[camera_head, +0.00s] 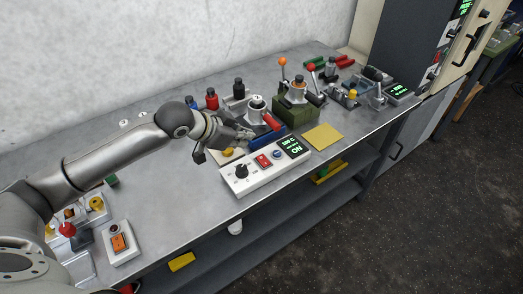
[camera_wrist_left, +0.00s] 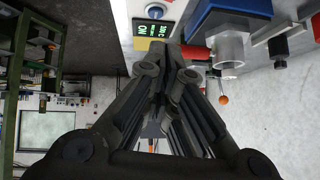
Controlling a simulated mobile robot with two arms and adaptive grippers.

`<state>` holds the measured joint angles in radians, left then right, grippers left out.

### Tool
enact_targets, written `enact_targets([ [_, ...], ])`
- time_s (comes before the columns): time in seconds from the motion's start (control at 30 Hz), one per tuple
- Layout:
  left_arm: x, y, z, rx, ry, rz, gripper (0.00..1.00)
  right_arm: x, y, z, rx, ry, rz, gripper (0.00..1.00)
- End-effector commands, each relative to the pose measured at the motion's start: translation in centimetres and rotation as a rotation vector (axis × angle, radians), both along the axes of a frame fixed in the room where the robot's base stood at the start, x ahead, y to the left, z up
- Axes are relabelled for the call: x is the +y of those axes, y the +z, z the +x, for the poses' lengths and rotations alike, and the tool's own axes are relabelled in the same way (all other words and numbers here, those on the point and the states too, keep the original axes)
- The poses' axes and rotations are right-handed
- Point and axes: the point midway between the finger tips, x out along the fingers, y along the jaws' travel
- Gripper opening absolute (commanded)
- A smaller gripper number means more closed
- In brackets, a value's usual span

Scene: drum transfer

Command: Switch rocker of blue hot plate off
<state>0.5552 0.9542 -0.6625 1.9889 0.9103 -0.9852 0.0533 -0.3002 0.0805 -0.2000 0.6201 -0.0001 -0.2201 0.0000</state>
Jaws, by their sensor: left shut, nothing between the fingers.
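A white control box (camera_head: 240,181) stands near the table's front edge. It carries a black knob (camera_head: 241,171), a red rocker (camera_head: 263,161), a blue button (camera_head: 278,154) and a green-lit display (camera_head: 292,147) that appears to read ON. A blue block (camera_head: 266,131) sits right behind the box; it also shows in the left wrist view (camera_wrist_left: 228,18), with the lit display (camera_wrist_left: 154,13) beside it. My left gripper (camera_head: 243,134) is shut and empty, above the back of the box near the blue block. I cannot tell whether it touches anything. My right gripper is out of view.
A white box with an orange rocker (camera_head: 118,242) stands at the front left. A green block (camera_head: 295,108) with levers stands behind the blue block, and a yellow plate (camera_head: 323,137) lies to the right. Bare table lies left of the control box.

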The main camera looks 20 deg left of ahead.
Motion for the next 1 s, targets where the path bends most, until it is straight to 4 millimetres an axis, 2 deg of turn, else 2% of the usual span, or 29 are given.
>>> enact_targets([
  [0.37, -0.4, -0.6, 0.5, 0.002, 0.001, -0.003, 0.00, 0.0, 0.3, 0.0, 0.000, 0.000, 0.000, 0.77],
  [1.0, -3.8, -7.1, 6.4, 0.001, -0.001, 0.000, 0.00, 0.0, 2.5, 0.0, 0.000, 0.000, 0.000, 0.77],
])
